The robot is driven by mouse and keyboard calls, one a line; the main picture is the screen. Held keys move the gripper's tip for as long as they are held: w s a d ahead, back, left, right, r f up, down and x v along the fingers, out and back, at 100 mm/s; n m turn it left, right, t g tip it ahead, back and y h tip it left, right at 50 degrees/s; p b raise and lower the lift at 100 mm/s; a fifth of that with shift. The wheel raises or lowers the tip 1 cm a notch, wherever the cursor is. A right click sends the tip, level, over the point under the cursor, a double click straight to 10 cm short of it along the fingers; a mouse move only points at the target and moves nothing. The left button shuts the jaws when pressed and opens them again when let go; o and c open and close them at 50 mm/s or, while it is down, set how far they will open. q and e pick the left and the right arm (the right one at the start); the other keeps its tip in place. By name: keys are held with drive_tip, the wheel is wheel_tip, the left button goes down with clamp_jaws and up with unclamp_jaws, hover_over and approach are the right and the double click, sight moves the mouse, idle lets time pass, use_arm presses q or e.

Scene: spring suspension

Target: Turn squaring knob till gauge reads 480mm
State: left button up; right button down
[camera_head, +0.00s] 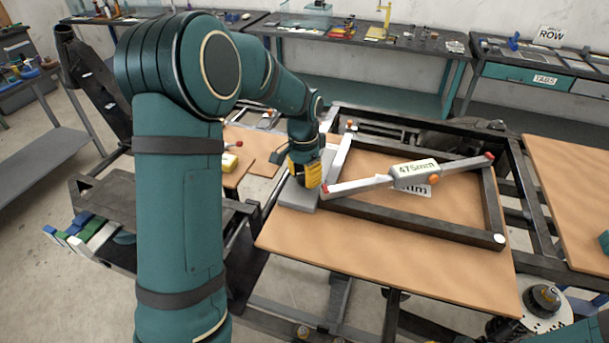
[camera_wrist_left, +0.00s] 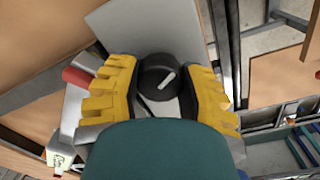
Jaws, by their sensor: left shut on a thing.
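My left gripper (camera_head: 306,174) points down over the grey plate (camera_head: 292,196) at the frame's left corner. In the left wrist view its yellow fingers (camera_wrist_left: 158,92) are shut on the black squaring knob (camera_wrist_left: 157,70), one finger on each side. A white pointer line shows on the knob's top. In the head view the gripper hides the knob. The gauge (camera_head: 414,170) is a pale box on a diagonal bar with red tips, and it reads 475mm. The bar lies across the dark rectangular frame (camera_head: 410,227).
The frame rests on a brown board (camera_head: 385,262) over a dark metal stand. Another brown board (camera_head: 575,190) is at the right. A workbench (camera_head: 360,43) with tools runs along the back. A cart (camera_head: 110,175) stands at the left.

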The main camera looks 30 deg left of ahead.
sight(304, 171)
use_arm(q)
drive_tip(key=m, duration=0.5)
drive_tip(key=shift+m, duration=0.4)
idle(0.4)
drive_tip(key=o, duration=1.2)
drive_tip(key=shift+o, duration=0.2)
wheel_tip(304, 171, up, 12)
drive_tip(key=shift+w+a, duration=0.15)
drive_tip(key=shift+f, duration=0.1)
